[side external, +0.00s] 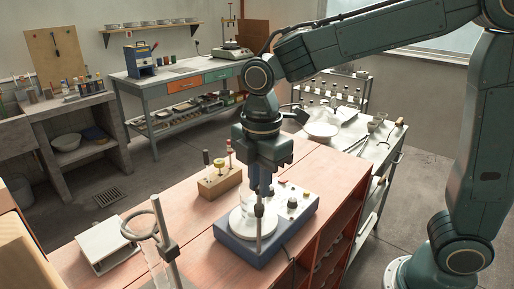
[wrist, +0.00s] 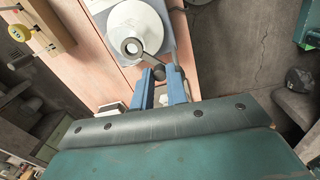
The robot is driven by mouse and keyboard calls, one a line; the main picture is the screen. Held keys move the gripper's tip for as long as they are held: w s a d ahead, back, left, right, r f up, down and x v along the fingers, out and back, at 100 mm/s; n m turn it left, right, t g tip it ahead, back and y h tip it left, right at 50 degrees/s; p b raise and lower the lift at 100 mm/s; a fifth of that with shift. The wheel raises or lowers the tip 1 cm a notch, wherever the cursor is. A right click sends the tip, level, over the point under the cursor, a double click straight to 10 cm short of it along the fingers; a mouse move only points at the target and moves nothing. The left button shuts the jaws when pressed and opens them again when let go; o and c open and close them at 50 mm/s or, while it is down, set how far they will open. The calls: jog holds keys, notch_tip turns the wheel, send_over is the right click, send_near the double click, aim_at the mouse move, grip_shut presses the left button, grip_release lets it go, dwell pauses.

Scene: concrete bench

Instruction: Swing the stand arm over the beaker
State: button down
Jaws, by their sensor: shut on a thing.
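My gripper (side external: 261,192) points down over the blue stirrer unit (side external: 235,243) and its round white plate (side external: 240,227). In the wrist view, my two blue fingers (wrist: 161,82) are shut on a dark knob (wrist: 158,72). A short metal arm with a ring end (wrist: 131,47) runs from the knob over the white plate (wrist: 150,20). In the side view, a thin upright rod (side external: 259,232) stands below my fingers. Another stand (side external: 167,247) with a metal ring is at the front left. I cannot clearly make out a beaker.
A wooden block (side external: 219,181) with several knobbed pieces stands behind the stirrer. A pale flat box (side external: 108,245) lies at the left of the reddish bench (side external: 190,215). Bench top is free between them. A white side table (side external: 372,152) stands beyond.

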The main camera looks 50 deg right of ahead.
aim_at(257, 188)
jog(key=shift+w+a+n, duration=0.15)
jog(key=shift+n, duration=0.55)
jog(key=shift+w+a+n, duration=0.1)
jog(key=shift+a+n, duration=0.05)
jog(key=shift+n, duration=0.55)
jog(key=c, duration=1.4)
grip_release()
jog(key=r, duration=1.3)
jog(key=shift+s+r, duration=0.2)
jog(key=shift+r, duration=0.2)
jog(key=shift+d, duration=0.1)
